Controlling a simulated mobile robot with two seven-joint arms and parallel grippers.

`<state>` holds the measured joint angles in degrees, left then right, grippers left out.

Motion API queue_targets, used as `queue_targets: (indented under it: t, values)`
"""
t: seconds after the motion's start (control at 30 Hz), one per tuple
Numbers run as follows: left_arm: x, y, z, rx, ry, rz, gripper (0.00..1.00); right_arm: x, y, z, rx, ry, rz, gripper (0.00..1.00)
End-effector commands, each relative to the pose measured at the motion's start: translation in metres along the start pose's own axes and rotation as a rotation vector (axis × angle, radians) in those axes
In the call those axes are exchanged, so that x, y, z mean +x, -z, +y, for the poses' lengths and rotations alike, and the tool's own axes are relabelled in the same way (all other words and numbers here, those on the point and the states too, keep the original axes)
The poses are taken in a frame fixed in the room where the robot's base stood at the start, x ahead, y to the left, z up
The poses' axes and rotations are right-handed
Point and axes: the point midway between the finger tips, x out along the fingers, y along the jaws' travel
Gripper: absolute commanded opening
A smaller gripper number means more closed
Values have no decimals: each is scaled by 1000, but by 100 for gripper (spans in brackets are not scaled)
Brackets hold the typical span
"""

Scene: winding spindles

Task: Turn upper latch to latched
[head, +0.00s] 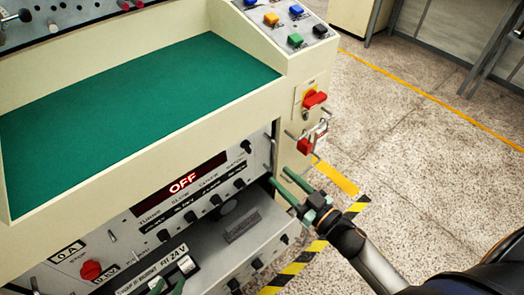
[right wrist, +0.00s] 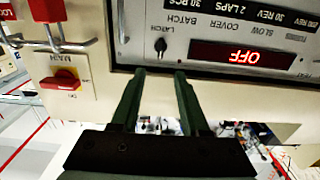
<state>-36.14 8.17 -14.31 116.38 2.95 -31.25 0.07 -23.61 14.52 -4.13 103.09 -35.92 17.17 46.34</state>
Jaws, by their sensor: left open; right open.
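The latch knob, a small black lever on the upper panel marked LATCH, shows in the right wrist view (right wrist: 160,46), which looks upside down. A black knob at the panel's right end in the head view (head: 246,147) seems to be the same one. My right gripper (head: 278,174) is open in front of the panel's right end. In the right wrist view its green fingertips (right wrist: 160,72) are apart, with the knob just beyond the gap between them; contact cannot be told. My left gripper (head: 169,281) is open at the bottom edge, by the lower panel, partly cut off.
The red display (head: 182,183) reads OFF. A red main switch (head: 314,98) and a red padlock (head: 304,147) on a metal hasp stand out on the cabinet's right side. A green mat (head: 130,110) lies above the panel. Floor to the right is open.

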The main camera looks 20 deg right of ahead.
Motion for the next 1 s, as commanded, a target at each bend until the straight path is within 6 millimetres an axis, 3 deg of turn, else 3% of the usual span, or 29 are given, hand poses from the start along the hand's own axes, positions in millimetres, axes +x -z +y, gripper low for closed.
queue_targets:
  t: [0.17,0.7,1.0]
  values:
    - [-2,-3,1,-1,-2,-5,50,18,2,0,0,3,5,45]
    - [3,-11,-1,0,2,-8,50,109,1,0,1,0,2,45]
    - [4,-11,-2,1,4,-7,50,124,1,-1,1,1,1,45]
